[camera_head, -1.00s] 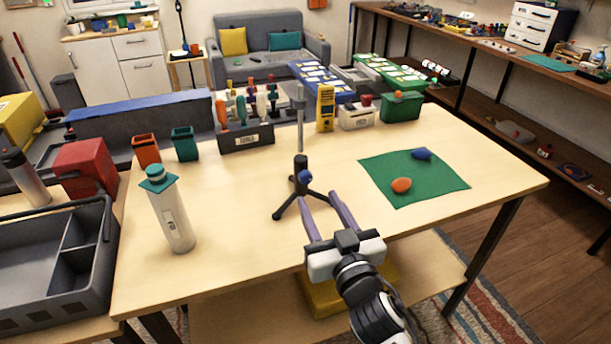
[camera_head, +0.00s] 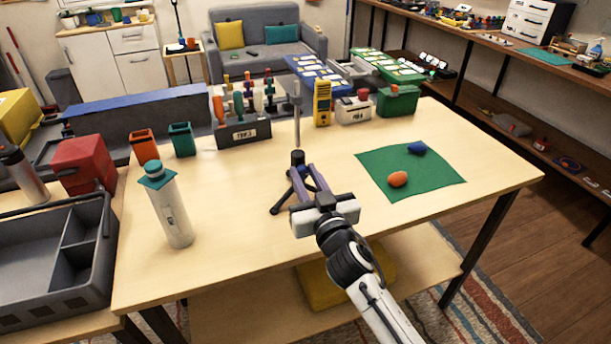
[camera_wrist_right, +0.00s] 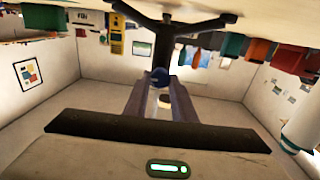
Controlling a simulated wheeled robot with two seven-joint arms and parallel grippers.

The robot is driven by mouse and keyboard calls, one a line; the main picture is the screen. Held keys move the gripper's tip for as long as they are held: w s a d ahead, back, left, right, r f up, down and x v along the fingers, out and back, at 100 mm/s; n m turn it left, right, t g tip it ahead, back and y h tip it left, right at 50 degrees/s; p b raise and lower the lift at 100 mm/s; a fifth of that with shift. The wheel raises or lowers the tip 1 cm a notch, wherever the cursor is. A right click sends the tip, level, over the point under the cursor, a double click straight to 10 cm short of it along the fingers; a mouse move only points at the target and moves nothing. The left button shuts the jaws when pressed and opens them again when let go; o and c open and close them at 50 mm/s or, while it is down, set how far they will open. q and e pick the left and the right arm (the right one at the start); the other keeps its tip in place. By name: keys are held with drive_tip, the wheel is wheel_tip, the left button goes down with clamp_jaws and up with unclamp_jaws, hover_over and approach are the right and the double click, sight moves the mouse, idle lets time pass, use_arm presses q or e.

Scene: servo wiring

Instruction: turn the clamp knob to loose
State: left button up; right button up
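The clamp knob (camera_wrist_right: 160,75) is small, round and dark blue. It sits on the black tripod stand (camera_head: 280,203) near the middle of the table, and a thin grey post (camera_head: 297,115) rises behind the stand's head. My right gripper (camera_head: 307,172) reaches in from the front with its two purple-grey fingers at the stand. In the right wrist view the fingertips (camera_wrist_right: 161,82) lie close on both sides of the knob and look shut on it. The fingers hide much of the knob in the head view. My left gripper is not in view.
A white bottle with a teal cap (camera_head: 172,215) stands to the left. A green mat (camera_head: 420,185) with an orange and a blue object lies to the right. A tool holder (camera_head: 242,133) and a yellow meter (camera_head: 322,102) stand behind. The tabletop around the stand is clear.

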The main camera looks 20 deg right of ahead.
drive_tip(key=c, duration=0.4)
